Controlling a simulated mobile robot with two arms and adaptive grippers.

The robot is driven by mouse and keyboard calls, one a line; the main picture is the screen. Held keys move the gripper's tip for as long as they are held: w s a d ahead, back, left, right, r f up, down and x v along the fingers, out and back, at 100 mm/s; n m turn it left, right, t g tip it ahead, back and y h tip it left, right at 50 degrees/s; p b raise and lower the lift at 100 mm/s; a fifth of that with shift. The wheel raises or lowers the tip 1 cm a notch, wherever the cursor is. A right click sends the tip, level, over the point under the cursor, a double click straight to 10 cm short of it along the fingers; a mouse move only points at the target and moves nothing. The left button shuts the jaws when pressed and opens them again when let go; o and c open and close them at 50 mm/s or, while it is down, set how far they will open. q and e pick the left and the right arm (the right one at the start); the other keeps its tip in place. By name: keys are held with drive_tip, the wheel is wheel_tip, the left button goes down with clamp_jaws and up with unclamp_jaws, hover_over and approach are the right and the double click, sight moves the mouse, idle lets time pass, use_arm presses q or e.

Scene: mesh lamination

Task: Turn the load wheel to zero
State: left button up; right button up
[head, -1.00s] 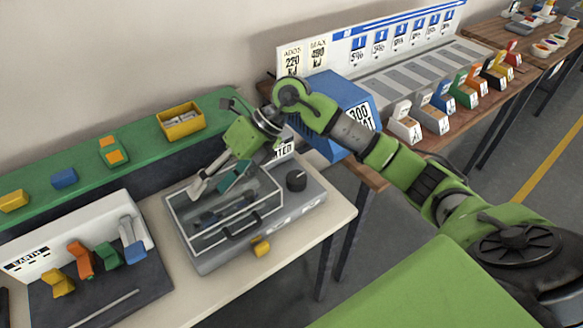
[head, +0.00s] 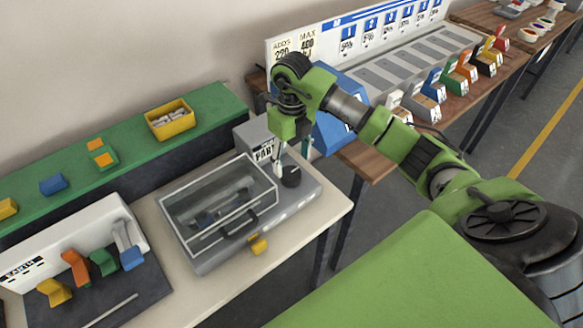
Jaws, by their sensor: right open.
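The load wheel appears to be the black round knob (head: 291,179) on the right of the grey machine (head: 301,205). It has a pale mark on top; I cannot read its setting. My right gripper (head: 291,160) points down just above and behind the knob, open, with one finger on either side of it. I cannot tell whether the fingers touch it. The machine's clear lidded case (head: 190,225) is left of the knob, shut, with dark parts inside. My left gripper is out of view.
A yellow tab (head: 259,246) sits at the machine's front edge. A grey labelled box (head: 255,140) stands behind it, with a blue box (head: 335,130) to the right. A rack with coloured clamps (head: 75,268) is at the left. The pale table (head: 290,240) is clear in front.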

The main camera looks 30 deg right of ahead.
sight(292, 173)
drive_tip(key=shift+f+p, duration=0.4)
drive_tip(key=shift+f, duration=2.05)
drive_tip(key=c, duration=1.1)
